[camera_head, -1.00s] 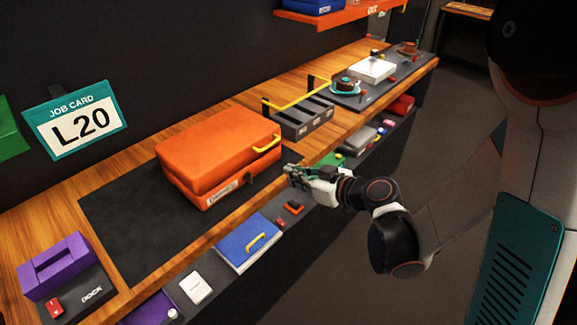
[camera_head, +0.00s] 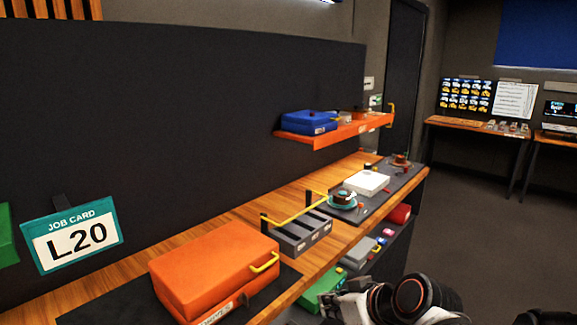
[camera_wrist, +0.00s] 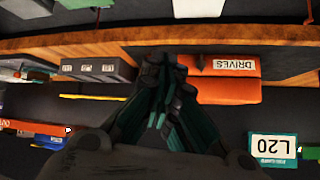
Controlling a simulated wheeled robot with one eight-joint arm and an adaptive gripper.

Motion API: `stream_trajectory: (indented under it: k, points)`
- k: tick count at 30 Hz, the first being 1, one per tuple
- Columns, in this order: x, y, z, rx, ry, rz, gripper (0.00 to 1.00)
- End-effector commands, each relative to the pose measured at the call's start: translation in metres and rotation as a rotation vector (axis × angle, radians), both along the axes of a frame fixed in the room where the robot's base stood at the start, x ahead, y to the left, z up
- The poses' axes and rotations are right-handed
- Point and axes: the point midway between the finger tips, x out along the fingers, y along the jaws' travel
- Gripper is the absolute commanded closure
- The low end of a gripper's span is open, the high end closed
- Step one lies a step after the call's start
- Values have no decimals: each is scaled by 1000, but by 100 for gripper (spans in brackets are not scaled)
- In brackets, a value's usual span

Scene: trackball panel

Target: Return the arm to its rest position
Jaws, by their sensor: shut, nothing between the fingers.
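My gripper shows in the wrist view (camera_wrist: 165,75), its dark and teal fingers shut with nothing between them. In that view it lies in front of the bench edge, beside the orange case (camera_wrist: 225,80) labelled DRIVES. In the head view only my white and black wrist and arm links show at the bottom right. The fingertips are hidden or cut off there. The orange case (camera_head: 215,268) lies closed on the wooden bench (camera_head: 130,260), with a yellow handle facing right.
A grey slotted rack (camera_head: 300,235) with a yellow bar stands behind the case. An orange shelf (camera_head: 335,130) holds a blue case (camera_head: 308,122). A job card (camera_head: 75,235) reads L20. A lower shelf with a green item (camera_head: 322,288) runs below the bench. The floor at right is clear.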

Motion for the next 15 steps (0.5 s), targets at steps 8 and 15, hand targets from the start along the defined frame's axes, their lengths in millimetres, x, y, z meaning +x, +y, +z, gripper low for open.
stream_trajectory:
  k: [8,15]
  points:
    - [-51,-44,19,-77,110,-190,100]
    - [-97,-84,31,-136,168,-370,100]
